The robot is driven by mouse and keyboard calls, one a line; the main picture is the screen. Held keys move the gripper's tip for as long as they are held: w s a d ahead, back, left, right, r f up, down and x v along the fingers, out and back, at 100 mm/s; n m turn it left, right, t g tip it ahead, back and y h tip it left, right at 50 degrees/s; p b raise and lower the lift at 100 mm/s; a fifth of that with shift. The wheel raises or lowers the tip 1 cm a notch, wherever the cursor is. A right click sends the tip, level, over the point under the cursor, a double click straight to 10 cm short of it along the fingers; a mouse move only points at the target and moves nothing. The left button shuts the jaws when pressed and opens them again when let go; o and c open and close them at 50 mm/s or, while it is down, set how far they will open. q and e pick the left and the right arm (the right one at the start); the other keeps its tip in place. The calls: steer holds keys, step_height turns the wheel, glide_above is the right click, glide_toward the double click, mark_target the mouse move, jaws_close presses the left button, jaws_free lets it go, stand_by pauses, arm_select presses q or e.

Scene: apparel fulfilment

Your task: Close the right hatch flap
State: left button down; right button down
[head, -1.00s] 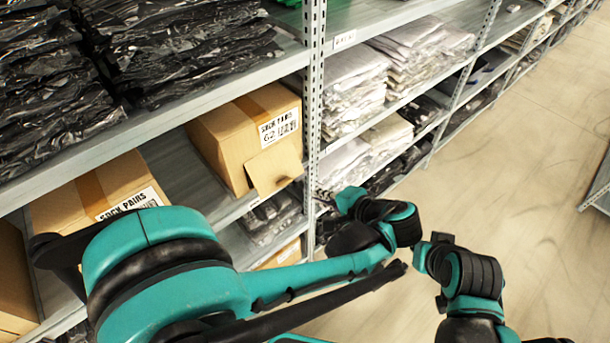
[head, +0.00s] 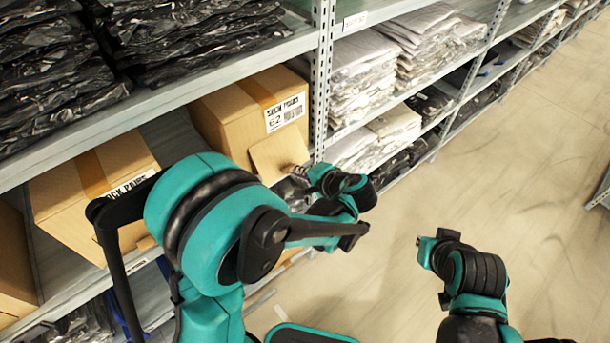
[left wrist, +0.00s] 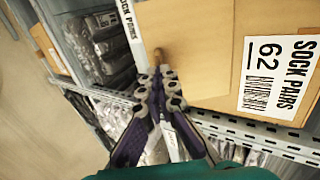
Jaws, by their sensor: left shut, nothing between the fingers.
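The cardboard sock-pairs box (head: 228,118) with the 62 label stands on the middle shelf. Its hatch flap (head: 276,153) hangs open, angled outward below the label. In the left wrist view the flap (left wrist: 195,45) is a tan panel with a small dark hole near its edge, left of the 62 label (left wrist: 277,78). My left gripper (left wrist: 158,78) is shut and empty, its fingertips close to the flap near that hole; I cannot tell whether they touch. In the head view its wrist is just right of the flap. My right arm's end (head: 437,250) is over the floor, its jaws unclear.
A second sock-pairs box (head: 75,205) stands to the left on the same shelf, partly behind my left arm. A perforated metal post (head: 321,75) rises just right of the flap. Bagged garments (head: 360,85) fill neighbouring shelves.

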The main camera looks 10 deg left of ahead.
mark_target(284, 155)
arm_select(q)
steer(key=shift+a, duration=0.1)
stand_by(0.3)
steer(key=shift+w+a+f+t+y+b, duration=0.35)
steer(key=shift+w+a+f+b, duration=0.45)
steer(key=shift+b, duration=0.95)
steer(key=shift+w+a+f+t+y+b, duration=0.35)
steer(key=shift+a+f+b, duration=0.2)
steer(key=shift+f+b, duration=0.9)
steer(key=shift+w+a+f+t+y+b, duration=0.2)
steer(key=shift+w+a+f+y+b, duration=0.4)
steer(key=shift+b, duration=1.4)
steer(key=shift+s+f, duration=0.1)
